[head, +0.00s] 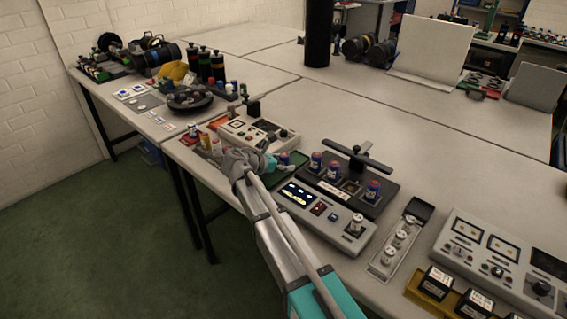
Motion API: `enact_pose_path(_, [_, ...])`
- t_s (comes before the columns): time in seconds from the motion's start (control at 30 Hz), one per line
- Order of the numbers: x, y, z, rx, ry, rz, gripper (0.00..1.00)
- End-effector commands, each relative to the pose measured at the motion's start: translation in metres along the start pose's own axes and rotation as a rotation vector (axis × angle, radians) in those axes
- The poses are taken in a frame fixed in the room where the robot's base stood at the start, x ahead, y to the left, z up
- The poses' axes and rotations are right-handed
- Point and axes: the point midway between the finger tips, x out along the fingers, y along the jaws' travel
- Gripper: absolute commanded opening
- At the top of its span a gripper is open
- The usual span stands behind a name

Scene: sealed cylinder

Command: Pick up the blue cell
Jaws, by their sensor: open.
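Several small blue cells with red bands are in the head view. One blue cell (284,158) stands at the left, close by my gripper (281,167). Others stand on the dark fixture: one blue cell (316,161), a second blue cell (334,170) beside it, and a third blue cell (373,191) at the fixture's right. My gripper is open, low over the bench at the left of the fixture. Its fingers are small and partly hidden by the wrist; I cannot tell whether they touch the nearest cell.
The dark fixture (352,206) has a raised black cross handle (358,155). A control panel (325,232) is in front, and a grey tray (386,266) with silver cells is at its right. Another instrument box (240,131) stands behind my gripper. The bench behind the fixture is clear.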

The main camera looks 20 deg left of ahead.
Motion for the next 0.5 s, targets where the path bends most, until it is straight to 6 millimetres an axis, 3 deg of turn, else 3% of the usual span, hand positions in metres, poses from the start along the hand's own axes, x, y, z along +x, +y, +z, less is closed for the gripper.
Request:
enact_pose_path(0.37, [-0.0003,-0.0001,0.0,0.0,0.0,0.0,0.86])
enact_pose_path(0.5, [-0.0004,0.0,0.0,0.0,0.0,0.0,0.6])
